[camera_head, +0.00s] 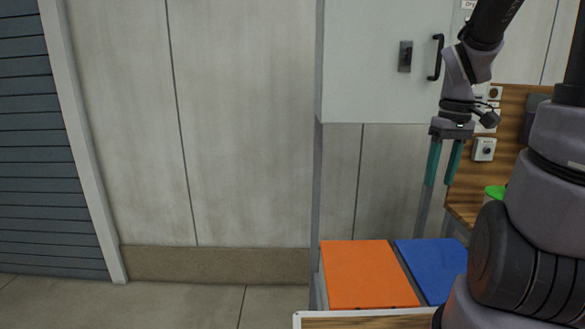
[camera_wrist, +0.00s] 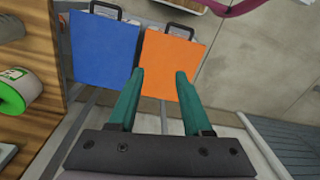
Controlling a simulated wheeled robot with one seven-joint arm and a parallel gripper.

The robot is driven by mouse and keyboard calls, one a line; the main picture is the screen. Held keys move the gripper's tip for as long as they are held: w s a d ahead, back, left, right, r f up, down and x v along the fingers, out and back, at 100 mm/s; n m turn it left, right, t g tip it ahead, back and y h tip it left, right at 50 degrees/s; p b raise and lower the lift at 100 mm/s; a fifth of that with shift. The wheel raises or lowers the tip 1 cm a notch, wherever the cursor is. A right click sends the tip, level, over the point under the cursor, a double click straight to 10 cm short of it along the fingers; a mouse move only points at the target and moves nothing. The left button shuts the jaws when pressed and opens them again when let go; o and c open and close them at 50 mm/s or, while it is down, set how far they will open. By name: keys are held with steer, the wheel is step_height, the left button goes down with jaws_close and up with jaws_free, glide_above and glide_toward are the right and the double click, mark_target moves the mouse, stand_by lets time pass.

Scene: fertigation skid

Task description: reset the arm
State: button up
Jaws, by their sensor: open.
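My gripper (camera_head: 440,182) hangs from my arm at the right of the head view, fingers pointing down. Its two teal fingers are apart, with nothing between them. It is in front of the wall below a light grey cabinet and above the level of an orange panel and a blue panel.
The orange panel (camera_head: 367,275) and blue panel (camera_head: 432,267) lie side by side. The grey cabinet (camera_head: 380,60) with a black handle (camera_head: 437,57) is close to my arm. A wooden board (camera_head: 488,160) carries a switch box (camera_head: 484,149). Floor at left is clear.

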steer(key=s+a+r+m+t, duration=0.2)
steer(key=a+r+m+t, duration=0.1)
steer(key=r, duration=0.4)
steer(key=s+a+r+m+t+y, duration=0.1)
steer(key=s+a+r+m+t, duration=0.1)
steer(key=r, duration=0.5)
steer(key=shift+s+a+r+m+t+y, duration=0.3)
steer(key=shift+a+m+t, duration=0.3)
steer(key=shift+a+t, duration=0.5)
